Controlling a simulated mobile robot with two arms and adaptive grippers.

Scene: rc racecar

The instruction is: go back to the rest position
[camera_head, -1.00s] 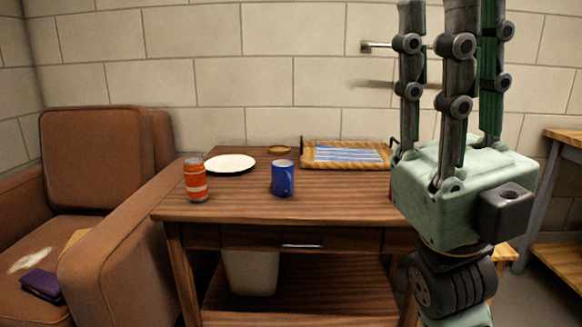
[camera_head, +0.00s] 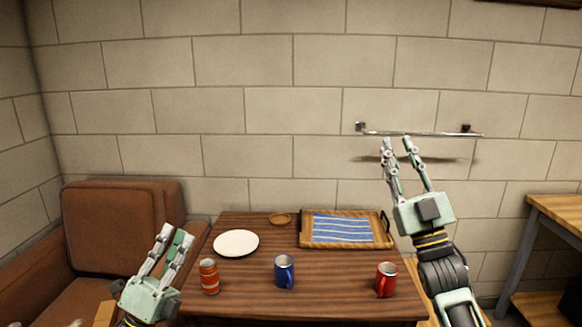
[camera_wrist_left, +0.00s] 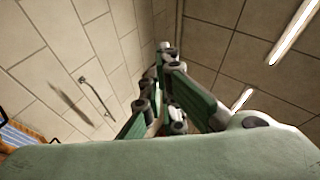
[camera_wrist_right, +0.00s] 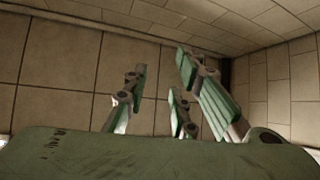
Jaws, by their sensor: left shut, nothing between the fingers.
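My left gripper (camera_head: 176,236) is raised at the lower left in the head view, beside the table's left edge, fingers pointing up. Its fingers close together in the left wrist view (camera_wrist_left: 160,75), with nothing between them. My right gripper (camera_head: 397,146) is raised at the right, above the table's right side, fingers up and in front of the wall rail in the picture. Its fingers stand apart and empty in the right wrist view (camera_wrist_right: 165,75). Both grippers are clear of the objects on the table.
A brown armchair (camera_head: 110,232) stands left. A metal rail (camera_head: 420,133) is on the wall.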

